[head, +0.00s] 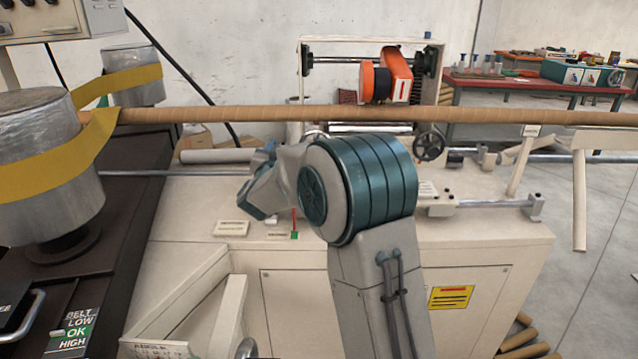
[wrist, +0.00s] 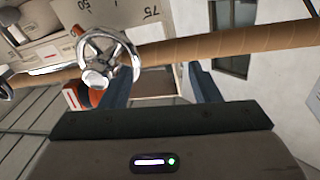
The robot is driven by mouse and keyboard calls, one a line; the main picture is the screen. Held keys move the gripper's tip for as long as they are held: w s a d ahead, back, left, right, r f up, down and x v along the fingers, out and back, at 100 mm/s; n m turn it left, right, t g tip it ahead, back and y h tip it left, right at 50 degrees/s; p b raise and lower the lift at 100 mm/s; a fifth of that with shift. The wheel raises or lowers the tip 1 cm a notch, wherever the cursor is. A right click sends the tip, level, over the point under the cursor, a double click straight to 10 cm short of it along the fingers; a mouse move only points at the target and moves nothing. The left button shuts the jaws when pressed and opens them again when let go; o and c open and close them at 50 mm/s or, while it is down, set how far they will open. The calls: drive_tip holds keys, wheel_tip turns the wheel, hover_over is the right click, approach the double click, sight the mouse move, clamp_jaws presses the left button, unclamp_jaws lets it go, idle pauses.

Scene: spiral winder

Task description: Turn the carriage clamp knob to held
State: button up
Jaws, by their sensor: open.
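My gripper (wrist: 160,88) is open in the wrist view, with two dark blue fingers apart and nothing held between them. A chrome spoked wheel (wrist: 107,52) shows just beyond the left finger, in front of a pale panel marked 75. I cannot tell whether it is the carriage clamp knob, and no held mark is readable. In the head view my arm hides part of the machine's middle. An orange carriage unit (head: 398,76) with a dark roller stands at the back. A dark handwheel (head: 429,145) is to the right of my arm.
A long brown tube (head: 480,115) crosses the machine above its cream top. Yellow belts wrap metal drums (head: 45,170) on the left. A small red and green lever (head: 294,225) stands left of my arm. A red bench (head: 500,83) is far back right.

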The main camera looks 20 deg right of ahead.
drive_tip(key=s+d+f+n+t+y+b, duration=0.1)
drive_tip(key=s+d+f+n+y+b, duration=0.15)
drive_tip(key=s+d+f+y, duration=0.35)
drive_tip(key=s+d+f+n+y+b, duration=0.2)
drive_tip(key=s+d+f+n, duration=0.15)
drive_tip(key=s, duration=0.35)
drive_tip(key=shift+n, duration=0.4)
drive_tip(key=w, duration=1.3)
drive_tip(key=shift+w+f, duration=0.2)
drive_tip(key=shift+f, duration=0.2)
drive_tip(key=c, duration=1)
